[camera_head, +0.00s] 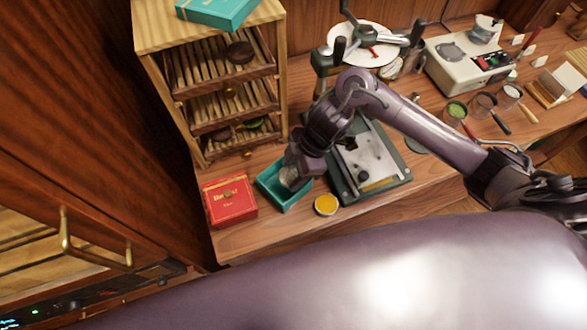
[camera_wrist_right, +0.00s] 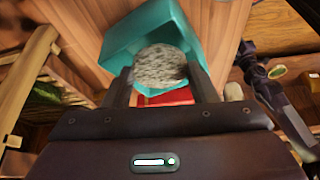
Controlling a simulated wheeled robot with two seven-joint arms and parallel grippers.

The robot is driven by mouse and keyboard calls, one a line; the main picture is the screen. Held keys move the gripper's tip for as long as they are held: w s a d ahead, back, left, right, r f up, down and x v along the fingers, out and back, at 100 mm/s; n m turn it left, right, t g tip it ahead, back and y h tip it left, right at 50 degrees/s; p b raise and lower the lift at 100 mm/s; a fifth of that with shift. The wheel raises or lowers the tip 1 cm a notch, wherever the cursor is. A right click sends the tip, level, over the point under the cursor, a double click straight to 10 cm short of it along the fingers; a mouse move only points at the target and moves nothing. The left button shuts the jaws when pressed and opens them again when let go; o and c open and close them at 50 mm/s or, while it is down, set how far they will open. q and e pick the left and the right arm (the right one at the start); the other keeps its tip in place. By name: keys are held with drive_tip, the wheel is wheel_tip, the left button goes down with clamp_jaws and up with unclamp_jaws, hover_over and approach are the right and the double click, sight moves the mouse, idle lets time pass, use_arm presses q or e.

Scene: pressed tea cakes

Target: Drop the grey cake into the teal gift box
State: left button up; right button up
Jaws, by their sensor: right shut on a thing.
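The grey cake (camera_wrist_right: 160,67) is a round, speckled disc held between the two fingers of my right gripper (camera_wrist_right: 164,80). In the head view the grey cake (camera_head: 289,176) shows at the tip of my right gripper (camera_head: 294,168), over the open teal gift box (camera_head: 284,202). The teal gift box (camera_wrist_right: 118,48) also shows behind the cake in the right wrist view. I cannot tell how far the cake is inside the box walls. My left gripper is not in view.
A red box (camera_head: 230,201) stands left of the teal box, and a small yellow-filled tin (camera_head: 326,205) stands to its right. A wooden rack (camera_head: 200,75) with slatted trays is behind, with a teal lid (camera_head: 218,8) on top. A green-framed press (camera_head: 372,165) stands right.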

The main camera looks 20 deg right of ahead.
drive_tip(key=o, duration=1)
drive_tip(key=shift+c, duration=0.2)
drive_tip(key=shift+o, duration=0.4)
drive_tip(key=v, duration=0.7)
drive_tip(key=shift+r+p, duration=0.4)
drive_tip(key=shift+p, duration=0.05)
drive_tip(key=shift+s+d, duration=0.1)
drive_tip(key=shift+d, duration=0.05)
